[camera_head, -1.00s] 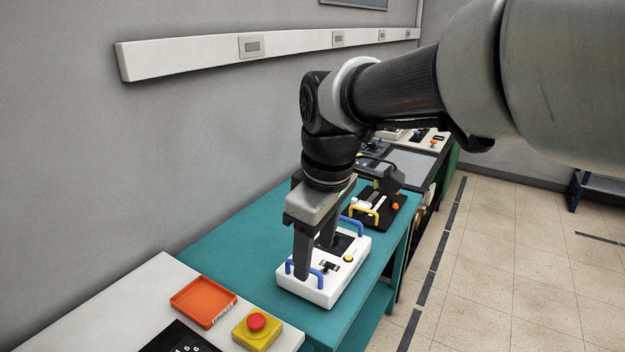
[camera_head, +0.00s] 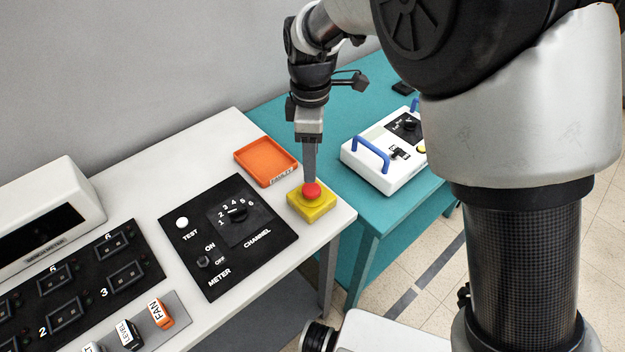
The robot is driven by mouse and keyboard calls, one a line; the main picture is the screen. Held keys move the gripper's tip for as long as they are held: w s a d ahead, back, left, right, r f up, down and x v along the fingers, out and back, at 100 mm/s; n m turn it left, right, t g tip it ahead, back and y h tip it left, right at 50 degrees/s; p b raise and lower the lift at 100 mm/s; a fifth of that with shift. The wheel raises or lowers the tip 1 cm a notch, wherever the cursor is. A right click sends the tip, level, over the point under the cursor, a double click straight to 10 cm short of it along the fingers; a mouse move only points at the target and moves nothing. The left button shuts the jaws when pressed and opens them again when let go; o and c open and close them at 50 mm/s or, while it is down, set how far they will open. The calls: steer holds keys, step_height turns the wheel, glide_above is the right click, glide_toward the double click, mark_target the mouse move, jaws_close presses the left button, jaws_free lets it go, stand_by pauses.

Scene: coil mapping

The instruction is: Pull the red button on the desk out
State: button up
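The red button (camera_head: 311,191) sits on a yellow square base (camera_head: 313,207) near the right corner of the white desk (camera_head: 222,137). My gripper (camera_head: 310,180) points straight down from above, with its fingertip end at the back of the red button in the picture. The fingers line up from this viewpoint, so only one narrow bar shows. I cannot tell whether they are apart or shut, or whether they touch the button.
An orange tray (camera_head: 267,162) lies just behind the yellow base. A black channel panel (camera_head: 228,236) is to its left. A teal table (camera_head: 290,113) with a white box with blue handles (camera_head: 385,165) stands to the right. Open floor lies at lower right.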

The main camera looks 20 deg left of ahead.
mark_target(312, 187)
step_height(312, 187, down, 9)
steer(key=shift+r, duration=0.2)
